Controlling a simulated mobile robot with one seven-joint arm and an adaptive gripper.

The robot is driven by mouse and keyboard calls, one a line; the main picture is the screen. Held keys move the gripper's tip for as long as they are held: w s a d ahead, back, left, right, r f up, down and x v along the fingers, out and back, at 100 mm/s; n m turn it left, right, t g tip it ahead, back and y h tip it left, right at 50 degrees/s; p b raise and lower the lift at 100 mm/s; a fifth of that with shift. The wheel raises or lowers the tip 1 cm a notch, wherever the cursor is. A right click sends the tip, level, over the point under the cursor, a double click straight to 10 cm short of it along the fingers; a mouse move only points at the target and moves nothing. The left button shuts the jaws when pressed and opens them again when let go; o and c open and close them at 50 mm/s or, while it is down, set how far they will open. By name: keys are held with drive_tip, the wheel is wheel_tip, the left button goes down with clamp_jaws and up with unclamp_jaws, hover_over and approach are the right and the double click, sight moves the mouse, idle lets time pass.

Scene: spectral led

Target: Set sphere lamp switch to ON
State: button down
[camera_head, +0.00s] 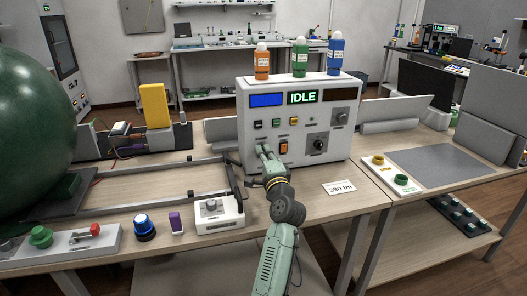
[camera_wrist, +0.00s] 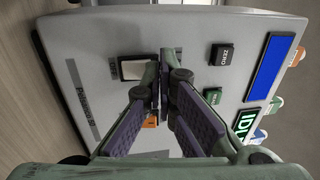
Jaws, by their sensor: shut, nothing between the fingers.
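A grey-white control box (camera_head: 331,84) stands on the bench with its front panel facing me. An orange rocker switch (camera_head: 283,147) sits low on its panel; in the wrist view a bit of orange (camera_wrist: 150,122) shows behind my fingers. My gripper (camera_head: 263,149) is shut and empty, close to the panel; contact is unclear.
The box has an IDLE display (camera_head: 303,98), a blue display (camera_head: 266,100), buttons such as ZERO (camera_wrist: 221,54) and two knobs. Several bottles stand on top. A large green sphere (camera_head: 30,125) is at left. A small white box (camera_head: 220,213) sits left of my arm.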

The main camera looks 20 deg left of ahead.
drive_tip(key=shift+w+a+r, duration=0.3)
drive_tip(key=shift+w+r, duration=0.1)
drive_tip(key=shift+w, duration=0.1)
drive_tip(key=shift+a+r, duration=0.1)
drive_tip(key=shift+r, duration=0.25)
drive_tip(key=shift+w+a+f, duration=0.15)
drive_tip(key=shift+f, duration=0.05)
